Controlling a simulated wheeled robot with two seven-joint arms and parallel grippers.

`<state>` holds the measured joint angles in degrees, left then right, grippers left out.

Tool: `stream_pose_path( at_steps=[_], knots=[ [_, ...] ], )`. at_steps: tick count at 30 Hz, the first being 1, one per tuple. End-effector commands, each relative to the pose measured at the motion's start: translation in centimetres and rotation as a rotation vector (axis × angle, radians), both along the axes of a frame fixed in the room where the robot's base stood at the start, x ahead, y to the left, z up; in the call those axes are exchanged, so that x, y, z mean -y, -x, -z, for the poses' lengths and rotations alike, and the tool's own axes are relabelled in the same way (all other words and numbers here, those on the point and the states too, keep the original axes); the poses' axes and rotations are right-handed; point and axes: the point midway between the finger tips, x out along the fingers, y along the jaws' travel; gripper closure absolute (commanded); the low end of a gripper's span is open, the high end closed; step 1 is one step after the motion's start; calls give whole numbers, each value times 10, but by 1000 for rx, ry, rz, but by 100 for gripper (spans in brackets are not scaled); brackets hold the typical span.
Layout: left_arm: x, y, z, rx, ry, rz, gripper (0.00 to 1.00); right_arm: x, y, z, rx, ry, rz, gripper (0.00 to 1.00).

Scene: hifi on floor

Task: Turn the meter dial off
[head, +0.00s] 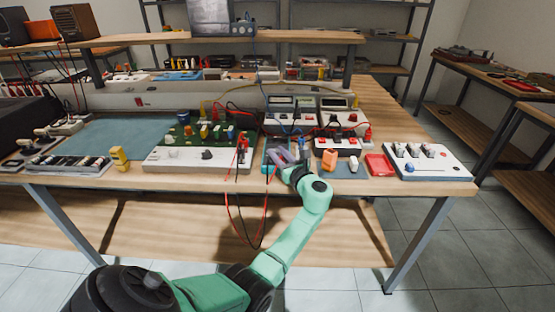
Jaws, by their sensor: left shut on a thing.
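A small blue-grey meter (267,143) lies near the front edge of the workbench, right of the red and black probe leads. My left gripper (281,157) is over it, with its arm reaching up from below. The gripper is shut on what looks like the meter's dial. The dial is hidden behind the fingers, so I cannot tell its setting. My right gripper is not in view.
A green circuit board on a white base (190,160) stands left of the meter. Red and black leads (242,150) hang over the bench edge. An orange block (330,160), a red tray (379,165) and a white switch panel (430,162) stand to the right.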

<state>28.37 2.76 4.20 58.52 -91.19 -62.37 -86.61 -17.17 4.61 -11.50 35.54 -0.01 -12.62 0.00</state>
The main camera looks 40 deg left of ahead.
Motion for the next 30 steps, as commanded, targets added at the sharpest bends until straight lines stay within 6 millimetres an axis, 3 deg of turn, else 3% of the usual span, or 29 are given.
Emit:
stream_pose_path(
  at_steps=[6, 20, 21, 23, 30],
  knots=[
    [1, -1, 2, -1, 1, -61, 100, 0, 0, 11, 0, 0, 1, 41],
    [0, -1, 1, -1, 2, -75, 100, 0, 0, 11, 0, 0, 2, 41],
    [0, -1, 1, -1, 2, -75, 56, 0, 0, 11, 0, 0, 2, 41],
    [0, -1, 1, -1, 2, -75, 37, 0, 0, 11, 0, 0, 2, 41],
    [0, -1, 0, 0, 1, -74, 37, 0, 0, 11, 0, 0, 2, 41]
  ],
)
